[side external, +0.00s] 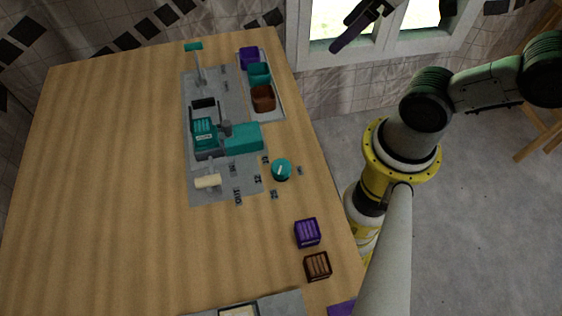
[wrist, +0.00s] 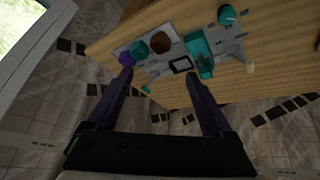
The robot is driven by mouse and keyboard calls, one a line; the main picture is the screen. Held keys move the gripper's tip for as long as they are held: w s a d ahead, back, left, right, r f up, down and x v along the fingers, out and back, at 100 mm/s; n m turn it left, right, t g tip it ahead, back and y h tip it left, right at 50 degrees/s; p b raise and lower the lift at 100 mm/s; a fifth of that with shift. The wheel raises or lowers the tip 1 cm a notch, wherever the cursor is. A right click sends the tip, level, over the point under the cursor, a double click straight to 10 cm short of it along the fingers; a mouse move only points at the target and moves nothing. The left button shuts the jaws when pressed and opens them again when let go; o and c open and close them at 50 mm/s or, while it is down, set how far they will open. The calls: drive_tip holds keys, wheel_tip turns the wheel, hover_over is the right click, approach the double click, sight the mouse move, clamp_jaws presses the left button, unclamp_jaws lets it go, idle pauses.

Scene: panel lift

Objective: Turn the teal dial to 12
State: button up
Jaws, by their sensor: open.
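The teal dial (side external: 282,171) sits on the wooden table right of the grey panel, with a short white pointer mark on its top and small dark labels around it. The labels are too small to read, so I cannot tell its setting. The dial also shows at the top of the wrist view (wrist: 227,15). My gripper (wrist: 158,76) is open and empty, its two dark purple fingers spread apart. In the side view my gripper (side external: 350,28) is up near the window, far from the dial.
The grey panel (side external: 215,90) carries a teal block (side external: 244,138), a teal-topped lever and a cream handle (side external: 207,181). A tray behind holds purple, teal and brown cups (side external: 263,98). Purple (side external: 307,233) and brown (side external: 317,265) crates stand near the dial. The table's left is clear.

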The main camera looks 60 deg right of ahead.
drive_tip(key=w+a+f+n+g, duration=0.1)
drive_tip(key=w+a+n, duration=0.1)
drive_tip(key=w+n, duration=0.15)
drive_tip(key=n+g, duration=0.5)
drive_tip(key=n, duration=0.4)
hover_over(282, 166)
wheel_tip(282, 166, down, 11)
wheel_tip(282, 166, down, 14)
drive_tip(key=shift+r, duration=0.25)
drive_tip(key=c, duration=1.3)
clamp_jaws()
